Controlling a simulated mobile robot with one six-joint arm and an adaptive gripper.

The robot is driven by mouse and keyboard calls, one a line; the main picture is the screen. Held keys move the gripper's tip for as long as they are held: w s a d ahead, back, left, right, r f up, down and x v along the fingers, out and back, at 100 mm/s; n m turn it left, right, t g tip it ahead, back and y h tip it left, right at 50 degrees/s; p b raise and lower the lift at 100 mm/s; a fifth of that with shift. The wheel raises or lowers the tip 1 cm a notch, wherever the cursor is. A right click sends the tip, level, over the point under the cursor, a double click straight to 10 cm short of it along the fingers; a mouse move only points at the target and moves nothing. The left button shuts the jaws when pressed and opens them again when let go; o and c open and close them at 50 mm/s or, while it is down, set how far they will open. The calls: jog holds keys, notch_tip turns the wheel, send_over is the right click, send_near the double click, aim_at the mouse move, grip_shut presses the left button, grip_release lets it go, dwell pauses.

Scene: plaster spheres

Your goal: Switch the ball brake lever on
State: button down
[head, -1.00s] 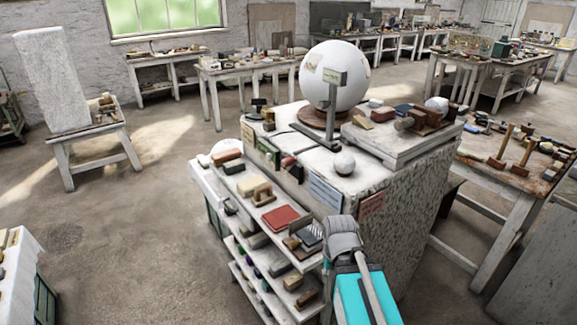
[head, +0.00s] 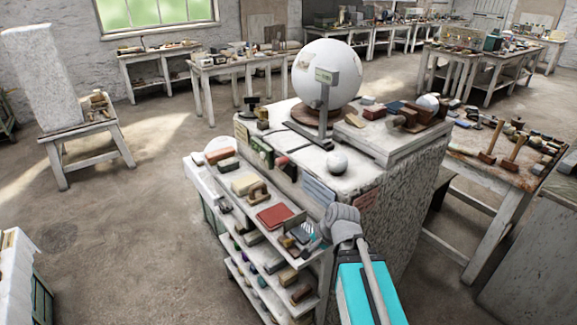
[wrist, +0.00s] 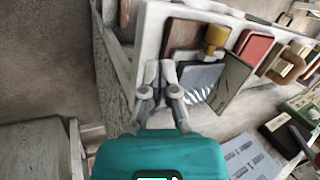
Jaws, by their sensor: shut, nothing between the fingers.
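The large white ball (head: 326,76) rests on a round brown base on the plaster-topped stand. A small dark lever-like piece with a reddish end (head: 283,161) is at the stand's front edge, beside a green panel (head: 262,151); I cannot tell surely that it is the ball brake lever, or its setting. A dark handle shows at the right edge of the wrist view (wrist: 303,138). My gripper (wrist: 159,68) is shut and empty, over the side shelf near a dark striped block, apart from that dark handle. In the head view my wrist partly hides the fingers.
The shelf holds a red pad (head: 274,217), which also shows in the wrist view (wrist: 254,46), a tan upright card (wrist: 232,85) close to my fingers and several blocks. A post with a label plate (head: 325,78) stands before the ball. A small white ball (head: 337,162) lies near the stand's edge.

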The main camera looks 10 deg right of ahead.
jog(key=w+r+m+t, duration=0.1)
jog(key=r+m, duration=0.1)
jog(key=w+r+m+t+y+p, duration=0.1)
jog(key=w+r+m, duration=0.1)
jog(key=m, duration=0.1)
jog(key=w+r+m+t+y+p, duration=0.1)
jog(key=w+r+m, duration=0.1)
jog(key=m, duration=0.1)
jog(key=shift+w+a+r, duration=0.15)
jog(key=shift+a+r, duration=0.15)
jog(key=shift+a, duration=0.1)
jog(key=shift+w+d+r+m+t+y+p, duration=0.25)
jog(key=shift+w+d+r+m+t+p, duration=0.5)
jog(key=shift+r+m, duration=1.1)
jog(key=shift+w+d+r+m+t+y+p, duration=0.25)
jog(key=shift+w+r+m+t, duration=0.9)
jog(key=shift+m, duration=1.35)
jog(key=shift+w+d+r+m+t+y+p, duration=0.2)
jog(key=shift+w+d+r+m+t+p, duration=0.5)
jog(key=shift+r+m, duration=1.2)
jog(key=shift+w+a+f+m+b, duration=0.25)
jog(key=shift+f+b, duration=0.15)
jog(key=b, duration=0.2)
send_near(280, 165)
jog(key=w+a+f, duration=0.2)
jog(key=w+f, duration=0.2)
jog(key=w, duration=0.2)
jog(key=shift+w+a+t+p, duration=0.2)
jog(key=shift+w+t+p, duration=0.05)
jog(key=shift+t+p, duration=0.1)
